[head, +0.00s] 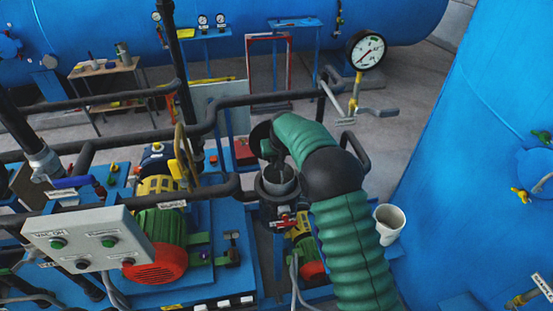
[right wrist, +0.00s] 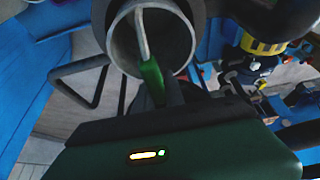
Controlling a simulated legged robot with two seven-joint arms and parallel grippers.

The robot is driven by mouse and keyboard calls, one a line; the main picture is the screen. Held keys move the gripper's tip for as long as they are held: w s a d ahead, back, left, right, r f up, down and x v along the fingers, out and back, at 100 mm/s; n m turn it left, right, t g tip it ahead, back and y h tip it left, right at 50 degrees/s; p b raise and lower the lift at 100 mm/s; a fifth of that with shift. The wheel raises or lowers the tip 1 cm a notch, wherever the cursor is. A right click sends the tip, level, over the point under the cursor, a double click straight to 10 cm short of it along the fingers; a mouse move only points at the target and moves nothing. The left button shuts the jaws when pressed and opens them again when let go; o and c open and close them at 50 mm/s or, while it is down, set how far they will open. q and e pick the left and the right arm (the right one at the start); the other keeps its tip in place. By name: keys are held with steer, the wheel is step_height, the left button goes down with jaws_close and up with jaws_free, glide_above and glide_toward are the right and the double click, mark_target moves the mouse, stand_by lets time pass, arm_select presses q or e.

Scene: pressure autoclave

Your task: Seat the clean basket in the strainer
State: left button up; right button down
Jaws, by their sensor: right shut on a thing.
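The strainer (head: 279,212) is a dark upright pot with an open round top, left of my right forearm in the head view. My right gripper (head: 276,158) is just above its mouth, pointing down. In the right wrist view my right gripper (right wrist: 168,94) is shut on a green grip (right wrist: 151,76) with a pale bent handle, which I take as the basket's. The handle reaches into a round grey-walled opening (right wrist: 124,40). My left gripper is out of view.
A black pipe (head: 110,212) runs left of the strainer, near a control box (head: 88,240) and a green and red motor (head: 158,245). A white bucket (head: 389,224) stands right of my forearm. A large blue tank (head: 480,130) closes off the right side.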

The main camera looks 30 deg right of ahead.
mark_target(276, 181)
steer(key=shift+f+b, duration=2.9)
steer(key=shift+f, duration=1.7)
steer(key=c, duration=1.3)
jaws_free()
steer(key=b+v, duration=0.4)
steer(key=v, duration=1.3)
steer(key=shift+f, duration=0.1)
steer(key=shift+f, duration=0.1)
